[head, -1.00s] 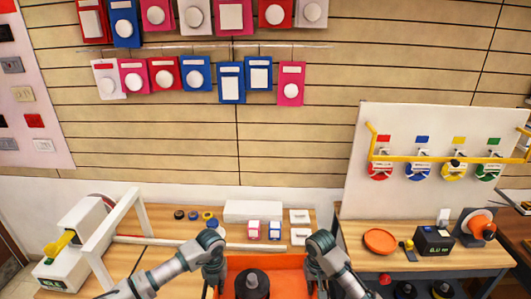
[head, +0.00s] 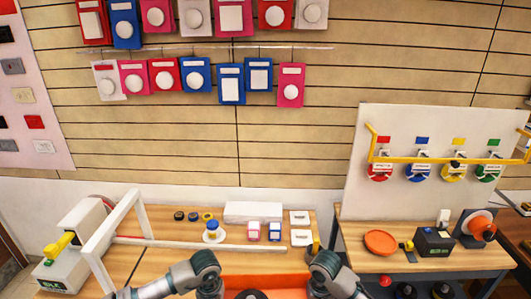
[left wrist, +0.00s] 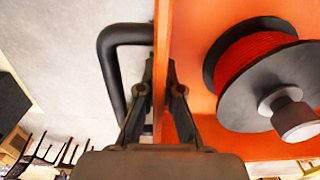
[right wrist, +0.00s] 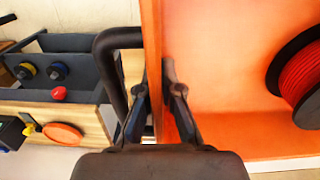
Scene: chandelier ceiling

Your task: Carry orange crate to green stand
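The orange crate (head: 268,281) is at the bottom edge of the head view, mostly cut off, between my two grippers. My left gripper (left wrist: 160,92) is shut on one crate wall (left wrist: 162,50), with a finger on each side, beside a black handle (left wrist: 112,60). My right gripper (right wrist: 156,92) is shut on another crate wall (right wrist: 152,40) in the same way, beside a black handle (right wrist: 108,55). A black reel with red winding (left wrist: 270,70) lies inside the crate; red winding also shows in the right wrist view (right wrist: 305,75). No green stand is seen.
A wooden workbench (head: 170,262) lies ahead with a white frame (head: 115,235), small boxes and a blue-and-white item (head: 213,231). A second bench (head: 350,262) at right holds an orange dish (head: 380,243) and a black device (head: 433,242). A wall closes the back.

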